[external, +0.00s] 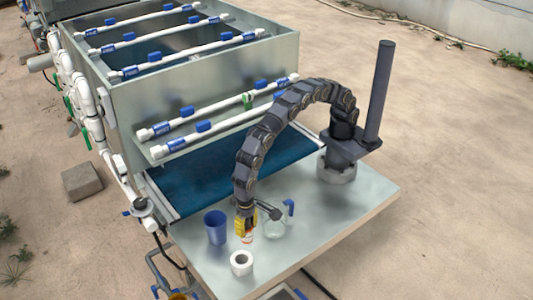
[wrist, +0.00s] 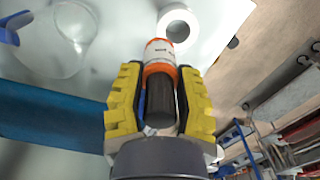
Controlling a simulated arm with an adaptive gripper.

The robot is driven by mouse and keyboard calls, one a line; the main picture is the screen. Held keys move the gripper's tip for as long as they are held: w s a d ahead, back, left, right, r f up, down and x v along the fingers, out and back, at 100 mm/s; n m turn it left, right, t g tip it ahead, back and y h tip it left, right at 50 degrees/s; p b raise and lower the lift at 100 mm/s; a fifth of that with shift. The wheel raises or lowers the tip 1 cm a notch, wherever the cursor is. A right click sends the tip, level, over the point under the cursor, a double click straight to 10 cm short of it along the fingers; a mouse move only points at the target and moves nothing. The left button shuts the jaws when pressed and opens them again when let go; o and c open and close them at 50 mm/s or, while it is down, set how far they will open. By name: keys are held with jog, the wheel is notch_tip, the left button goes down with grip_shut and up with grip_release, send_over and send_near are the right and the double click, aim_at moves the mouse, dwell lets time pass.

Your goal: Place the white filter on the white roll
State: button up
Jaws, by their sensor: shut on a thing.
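The white filter, a small cylinder with an orange band and a dark end, is between my gripper's yellow fingers. My gripper (external: 245,222) is shut on the filter (external: 248,237) over the table. In the wrist view, the yellow fingers (wrist: 160,82) sit on both sides of the filter (wrist: 159,50). The white roll (external: 241,263) stands on the table, in front of the filter in the external view, with its round hole facing up. In the wrist view, the roll (wrist: 174,17) is just beyond the filter's far end, and the filter covers part of its edge.
A blue cup (external: 215,228) stands left of my gripper. A clear jug (external: 274,227) with a blue handle stands close on its right. The blue belt (external: 197,182) and metal machine lie behind. The table (external: 318,233) is bare toward the right.

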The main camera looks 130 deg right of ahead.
jog(key=shift+w+a+f, duration=0.15)
jog(key=shift+w+f, duration=0.55)
jog(key=shift+f, duration=0.1)
jog(key=shift+w+a+f, duration=0.15)
jog(key=shift+w+f, duration=0.55)
jog(key=shift+f, duration=1.65)
jog(key=shift+f, duration=0.15)
jog(key=o, duration=1)
notch_tip(320, 180, up, 12)
jog(key=shift+r, duration=0.2)
